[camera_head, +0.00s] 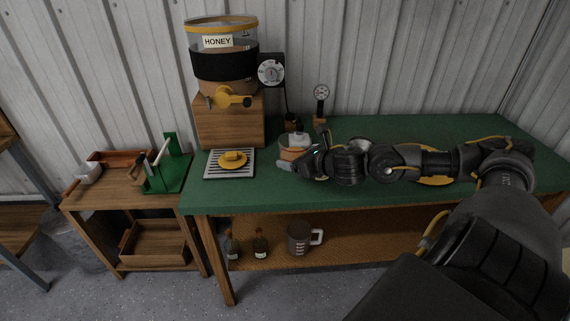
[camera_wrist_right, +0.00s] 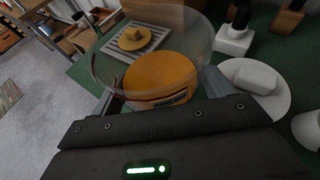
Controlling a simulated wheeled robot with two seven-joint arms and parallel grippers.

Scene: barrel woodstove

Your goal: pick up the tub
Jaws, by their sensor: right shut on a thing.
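The tub (camera_head: 290,153) is a clear round vessel with an amber lower part, above the green worktop (camera_head: 400,128). In the wrist view the tub (camera_wrist_right: 160,78) stands between the two fingers of my right gripper (camera_wrist_right: 160,97), with a small dark label on its near side. My right gripper (camera_head: 303,164) is shut on the tub, its arm reaching in from the right. Whether the tub's base touches the worktop cannot be told. My left gripper is not in view.
A slatted tray (camera_head: 213,172) with a yellow piece lies left of the tub. The honey tank (camera_head: 224,65) stands on a wooden box behind it. A white dish (camera_wrist_right: 283,98) with a pale block sits close beside my right finger. A gauge (camera_head: 321,92) stands at the back.

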